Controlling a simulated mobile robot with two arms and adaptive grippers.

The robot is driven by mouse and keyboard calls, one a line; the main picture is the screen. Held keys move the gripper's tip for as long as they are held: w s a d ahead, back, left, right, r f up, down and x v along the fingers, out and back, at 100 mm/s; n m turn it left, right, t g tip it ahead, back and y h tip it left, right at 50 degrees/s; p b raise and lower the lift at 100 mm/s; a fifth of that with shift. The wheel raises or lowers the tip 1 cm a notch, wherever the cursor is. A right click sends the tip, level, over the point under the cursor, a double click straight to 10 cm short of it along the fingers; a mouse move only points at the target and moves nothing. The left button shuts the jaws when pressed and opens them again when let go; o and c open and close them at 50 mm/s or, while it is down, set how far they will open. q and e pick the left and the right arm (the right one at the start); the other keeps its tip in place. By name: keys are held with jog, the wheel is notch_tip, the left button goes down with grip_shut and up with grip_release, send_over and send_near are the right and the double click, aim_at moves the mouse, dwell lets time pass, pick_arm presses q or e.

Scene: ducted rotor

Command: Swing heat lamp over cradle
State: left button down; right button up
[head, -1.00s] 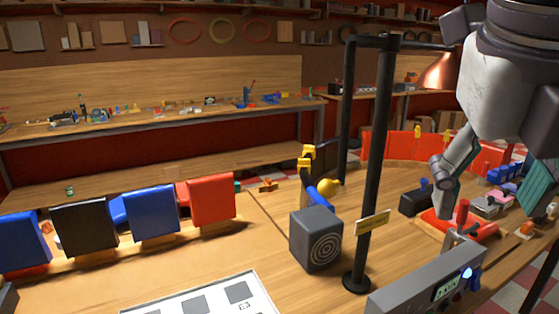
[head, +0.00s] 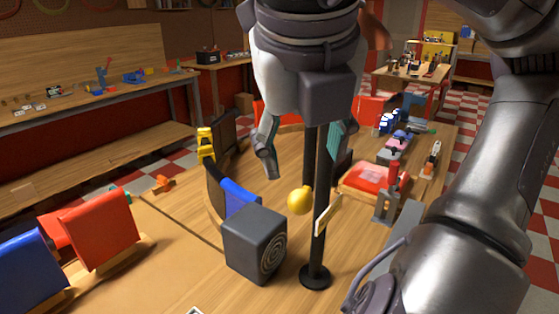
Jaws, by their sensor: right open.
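The heat lamp's black post (head: 318,235) stands on a round base on the wooden bench, with a small tan plate on it. A copper-coloured piece, apparently the lamp shade (head: 376,36), shows just right of my right gripper, mostly hidden. My right gripper (head: 304,150) is open and points down, its two fingers apart with teal pads. It overlaps the post's upper part, so I cannot tell whether it touches it. A red tray-like piece (head: 372,182), possibly the cradle, sits right of the post; I cannot be sure. My left gripper is not in view.
A grey box with a spiral face (head: 256,243) stands left of the post base. A yellow rounded object (head: 300,201) is close beside the post. Red and blue bins (head: 98,228) line the left. A grey clamp-like tool (head: 388,205) stands at right. Bare bench lies front left.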

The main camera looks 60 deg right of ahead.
aim_at(300, 195)
jog(key=x, duration=1)
jog(key=shift+w+d+f, duration=0.1)
jog(key=shift+w, duration=0.25)
grip_shut()
